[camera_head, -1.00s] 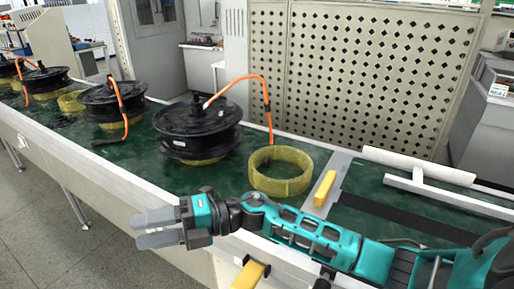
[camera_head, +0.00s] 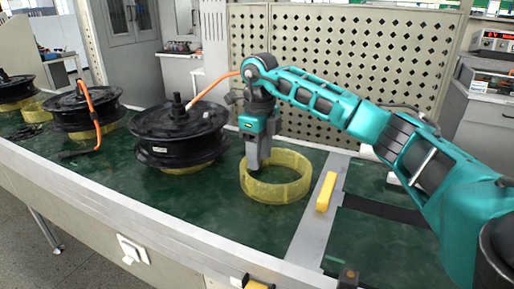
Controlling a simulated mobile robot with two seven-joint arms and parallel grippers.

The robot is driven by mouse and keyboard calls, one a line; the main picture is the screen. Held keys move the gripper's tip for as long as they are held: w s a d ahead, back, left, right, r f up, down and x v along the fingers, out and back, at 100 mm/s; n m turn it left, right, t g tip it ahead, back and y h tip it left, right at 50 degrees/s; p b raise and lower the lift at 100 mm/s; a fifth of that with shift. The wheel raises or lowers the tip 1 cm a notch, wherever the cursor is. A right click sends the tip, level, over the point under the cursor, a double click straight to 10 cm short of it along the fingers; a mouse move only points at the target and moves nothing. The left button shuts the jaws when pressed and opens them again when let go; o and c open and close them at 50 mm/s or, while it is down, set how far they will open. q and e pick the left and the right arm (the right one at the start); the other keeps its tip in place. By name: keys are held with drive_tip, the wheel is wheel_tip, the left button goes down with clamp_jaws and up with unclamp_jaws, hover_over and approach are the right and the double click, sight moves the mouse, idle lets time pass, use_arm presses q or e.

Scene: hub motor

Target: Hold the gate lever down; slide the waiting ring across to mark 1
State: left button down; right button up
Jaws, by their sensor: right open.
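A yellow translucent ring (camera_head: 275,190) lies on the green belt, left of a grey crossing plate (camera_head: 318,222). My right gripper (camera_head: 254,168) points down at the ring's back left wall, open. Its fingertips overlap the wall in the picture; I cannot tell whether they touch it. A yellow bar (camera_head: 326,192) sits on the grey plate. Another yellow piece (camera_head: 256,286) shows at the front edge, cut off by the bottom of the picture; I cannot tell which yellow part is the gate lever. A dark stripe (camera_head: 385,210) crosses the belt right of the plate. My left gripper is out of view.
A black hub motor (camera_head: 178,135) with an orange cable stands left of the ring, close to my right gripper. More motors (camera_head: 85,108) stand farther left. A perforated panel (camera_head: 350,60) rises behind the belt. The belt in front of the ring is clear.

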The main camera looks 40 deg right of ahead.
sight(259, 183)
wheel_tip(259, 183, down, 11)
drive_tip(key=shift+r+b, duration=0.15)
drive_tip(key=shift+b, duration=0.65)
clamp_jaws()
drive_tip(key=shift+r+p, duration=0.35)
drive_tip(key=shift+p, duration=0.1)
idle(0.5)
